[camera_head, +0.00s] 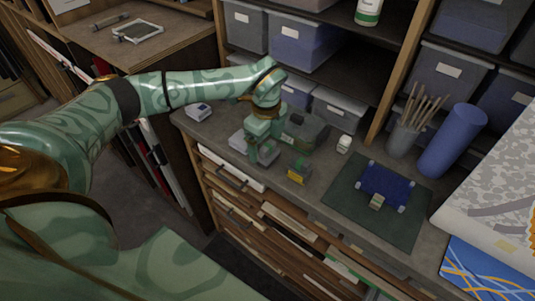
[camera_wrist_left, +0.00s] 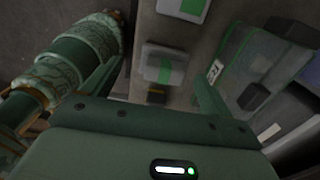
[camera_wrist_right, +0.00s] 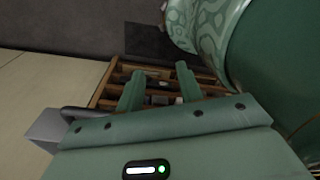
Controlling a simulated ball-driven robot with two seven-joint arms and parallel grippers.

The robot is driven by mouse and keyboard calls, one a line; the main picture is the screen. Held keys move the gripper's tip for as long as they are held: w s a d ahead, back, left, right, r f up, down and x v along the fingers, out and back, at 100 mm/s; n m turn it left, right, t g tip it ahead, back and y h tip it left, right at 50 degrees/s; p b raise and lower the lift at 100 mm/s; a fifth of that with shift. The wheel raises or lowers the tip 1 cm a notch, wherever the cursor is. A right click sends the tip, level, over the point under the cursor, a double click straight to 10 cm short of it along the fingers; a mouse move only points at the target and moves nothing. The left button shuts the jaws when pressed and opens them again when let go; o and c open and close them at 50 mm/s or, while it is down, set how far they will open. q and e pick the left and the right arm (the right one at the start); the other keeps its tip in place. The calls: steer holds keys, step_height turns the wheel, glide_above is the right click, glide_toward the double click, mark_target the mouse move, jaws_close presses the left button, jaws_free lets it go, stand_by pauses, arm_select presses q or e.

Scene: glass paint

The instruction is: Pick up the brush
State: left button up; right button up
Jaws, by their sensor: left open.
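Several brushes (camera_head: 425,104) stand upright in a grey cup (camera_head: 402,140) on the right part of the counter in the head view. My left gripper (camera_head: 262,150) points down over the counter's left part, well to the left of the cup. In the left wrist view its fingers are apart, with a small grey item with a green strip (camera_wrist_left: 165,66) seen between and beyond them. I cannot tell if they touch it. My right gripper (camera_wrist_right: 160,85) shows only in its own wrist view, fingers apart and empty, with wooden drawers (camera_wrist_right: 165,76) beyond.
A dark green mat (camera_head: 345,205) with a blue item (camera_head: 386,184) lies right of centre. A blue cylinder (camera_head: 452,140) stands beside the cup. A grey-green case (camera_head: 308,130) is close to my left gripper. A small white bottle (camera_head: 344,144) and a yellow-marked item (camera_head: 298,173) stand nearby.

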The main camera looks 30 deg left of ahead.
mark_target(268, 145)
arm_select(q)
steer(key=f, duration=0.4)
steer(key=shift+w, duration=0.3)
steer(key=c, duration=1.1)
steer(key=shift+r, duration=0.15)
steer(key=shift+r, duration=0.25)
step_height(268, 145, up, 2)
steer(key=shift+r, duration=0.25)
steer(key=s+d+r, duration=0.1)
steer(key=s+r, duration=0.2)
steer(key=s, duration=0.1)
steer(key=s+r, duration=0.3)
steer(key=s, duration=0.2)
steer(key=s+d+r, duration=0.1)
steer(key=s+r, duration=0.3)
steer(key=s, duration=0.1)
steer(key=shift+d, duration=0.35)
